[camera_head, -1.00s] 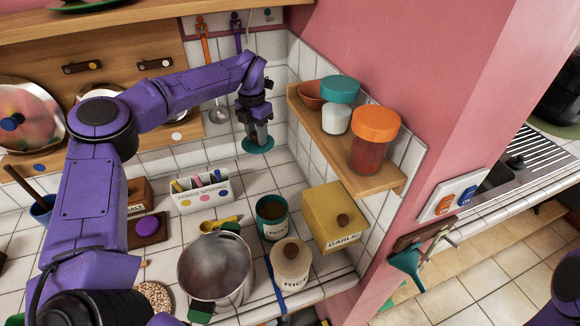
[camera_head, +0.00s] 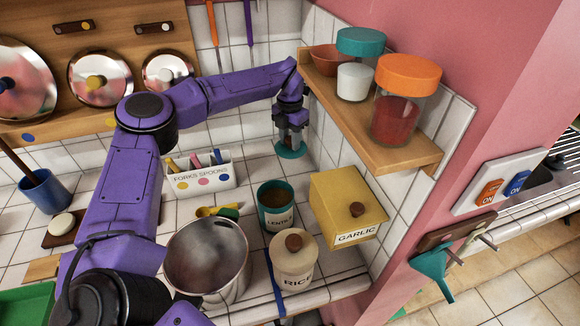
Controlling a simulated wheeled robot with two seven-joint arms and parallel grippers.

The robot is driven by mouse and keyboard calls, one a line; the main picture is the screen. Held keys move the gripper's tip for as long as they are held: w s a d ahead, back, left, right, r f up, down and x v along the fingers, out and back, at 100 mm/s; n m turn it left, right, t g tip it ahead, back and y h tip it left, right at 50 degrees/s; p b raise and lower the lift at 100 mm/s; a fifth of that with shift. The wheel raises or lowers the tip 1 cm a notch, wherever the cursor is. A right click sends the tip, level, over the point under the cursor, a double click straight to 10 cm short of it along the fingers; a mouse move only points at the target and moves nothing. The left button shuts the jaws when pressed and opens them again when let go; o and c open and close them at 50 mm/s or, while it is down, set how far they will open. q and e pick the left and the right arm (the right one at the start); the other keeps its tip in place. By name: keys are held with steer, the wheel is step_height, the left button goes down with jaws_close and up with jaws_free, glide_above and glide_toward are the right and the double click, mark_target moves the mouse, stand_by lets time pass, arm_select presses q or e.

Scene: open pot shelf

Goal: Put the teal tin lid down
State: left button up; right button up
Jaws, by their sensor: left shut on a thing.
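My left gripper (camera_head: 291,136) points down near the back right corner of the tiled counter. It is shut on the teal tin lid (camera_head: 291,152), a flat round disc below its fingertips. I cannot tell whether the lid touches the counter or hangs just above it. An open teal tin (camera_head: 276,221) with a lentils label stands in front of the lid, its dark contents showing. My right gripper is not in view.
A yellow garlic box (camera_head: 347,207), a rice jar (camera_head: 294,265) and a metal pot (camera_head: 207,255) stand close to the tin. A forks-and-spoons holder (camera_head: 203,183) is left of the lid. A wooden shelf (camera_head: 410,156) with jars juts out at right.

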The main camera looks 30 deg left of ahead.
mark_target(290, 139)
arm_select(q)
step_height(290, 139, down, 8)
steer(key=b, duration=0.5)
steer(key=shift+r, duration=0.2)
steer(key=shift+w, duration=0.1)
steer(key=shift+f, duration=0.15)
steer(key=o, duration=1)
steer(key=shift+o, duration=0.2)
steer(key=shift+r+p, duration=0.3)
steer(key=shift+r, duration=0.35)
step_height(290, 139, up, 11)
steer(key=shift+r+b, duration=0.1)
steer(key=shift+b, duration=0.5)
